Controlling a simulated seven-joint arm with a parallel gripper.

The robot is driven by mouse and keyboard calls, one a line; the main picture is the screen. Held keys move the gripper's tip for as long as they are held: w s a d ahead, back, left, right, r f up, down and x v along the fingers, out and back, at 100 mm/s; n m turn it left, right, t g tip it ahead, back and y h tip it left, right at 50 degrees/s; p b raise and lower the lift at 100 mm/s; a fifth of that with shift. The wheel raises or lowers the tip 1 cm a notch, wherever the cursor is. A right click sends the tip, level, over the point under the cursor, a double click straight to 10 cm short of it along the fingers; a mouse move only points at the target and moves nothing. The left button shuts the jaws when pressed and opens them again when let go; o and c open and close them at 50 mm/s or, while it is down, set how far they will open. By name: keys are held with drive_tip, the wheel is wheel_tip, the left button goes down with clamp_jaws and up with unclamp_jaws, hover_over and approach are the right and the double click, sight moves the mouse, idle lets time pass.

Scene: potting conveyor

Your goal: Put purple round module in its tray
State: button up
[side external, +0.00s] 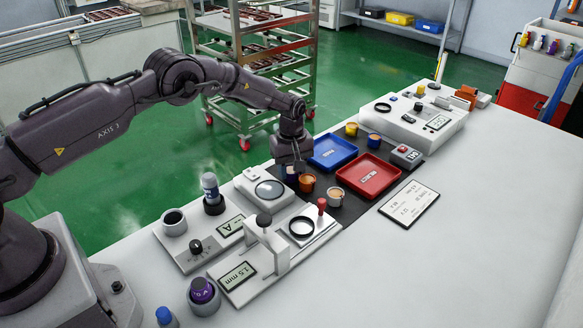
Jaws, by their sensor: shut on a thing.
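My gripper (291,164) is low over the dark mat (345,212), just left of the blue tray (341,160). It is shut on a small round module (291,173), mostly hidden by the fingers; its colour is not clear, with a pale patch showing. An orange round module (307,183) stands close beside it on the right. A tan round module (336,196) stands nearer the front. The red tray (368,187) lies right of the blue one. Both trays show a label and no module inside. I cannot make out which tray is for purple.
A gauge stand with a ring (301,227) is in front. A purple-topped jar (203,292) stands front left.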

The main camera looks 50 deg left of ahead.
sight(292, 172)
drive_tip(key=shift+f, duration=0.15)
drive_tip(key=o, duration=0.7)
wheel_tip(292, 172, up, 12)
drive_tip(key=shift+r, duration=0.25)
